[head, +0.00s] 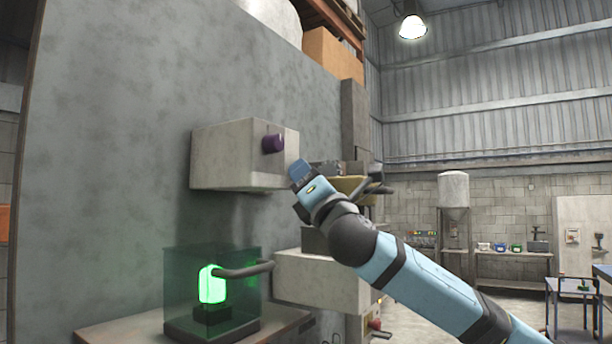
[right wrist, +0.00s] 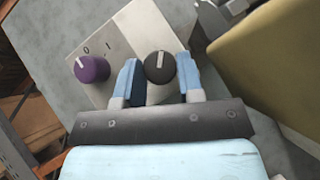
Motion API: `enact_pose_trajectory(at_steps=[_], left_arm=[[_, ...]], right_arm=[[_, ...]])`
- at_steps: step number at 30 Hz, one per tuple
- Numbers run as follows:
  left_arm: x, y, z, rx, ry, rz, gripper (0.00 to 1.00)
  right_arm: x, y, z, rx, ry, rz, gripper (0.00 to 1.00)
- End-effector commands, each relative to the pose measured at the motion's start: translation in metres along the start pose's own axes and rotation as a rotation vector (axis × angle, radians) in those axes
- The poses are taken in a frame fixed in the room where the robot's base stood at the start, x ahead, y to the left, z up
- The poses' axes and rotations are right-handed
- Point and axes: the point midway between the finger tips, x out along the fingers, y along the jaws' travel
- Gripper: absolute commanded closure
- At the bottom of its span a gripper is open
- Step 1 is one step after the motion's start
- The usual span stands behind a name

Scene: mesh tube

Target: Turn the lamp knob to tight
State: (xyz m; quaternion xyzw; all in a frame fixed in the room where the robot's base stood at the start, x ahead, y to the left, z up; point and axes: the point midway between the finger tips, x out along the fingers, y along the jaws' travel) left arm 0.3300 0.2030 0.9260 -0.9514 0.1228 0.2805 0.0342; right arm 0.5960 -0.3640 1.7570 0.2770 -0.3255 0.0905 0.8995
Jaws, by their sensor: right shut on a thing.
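A pale box (head: 225,160) on the grey wall carries a purple knob (head: 273,143). In the right wrist view the purple knob (right wrist: 91,69) sits beside printed marks, 0 and a second mark. A black knob (right wrist: 159,66) with a white pointer line is right of it on the same face. My right gripper (head: 299,172) is at the box's right side; its two blue fingers (right wrist: 158,78) are shut on the black knob, one on each side. The pointer points roughly up in that view. The head view hides the black knob behind the gripper. My left gripper is not in view.
Another pale box (head: 315,280) is lower right. A yellowish part (right wrist: 265,75) is close to the gripper's right.

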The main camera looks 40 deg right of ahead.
Motion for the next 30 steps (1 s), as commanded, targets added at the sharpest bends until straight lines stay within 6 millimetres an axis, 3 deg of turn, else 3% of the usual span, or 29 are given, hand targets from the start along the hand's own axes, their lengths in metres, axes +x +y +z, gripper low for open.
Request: enact_pose_trajectory(at_steps=[9,19,30], left_arm=[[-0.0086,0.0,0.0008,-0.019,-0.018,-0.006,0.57],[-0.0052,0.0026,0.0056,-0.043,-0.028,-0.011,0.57],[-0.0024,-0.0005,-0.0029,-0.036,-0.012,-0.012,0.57]], right_arm=[[0.001,0.0053,-0.0005,0.188,0.004,-0.182,0.89],[0.0016,0.0082,0.0001,0.41,0.003,-0.404,0.89],[0.0037,0.0106,0.0023,0.657,0.003,-0.655,0.89]])
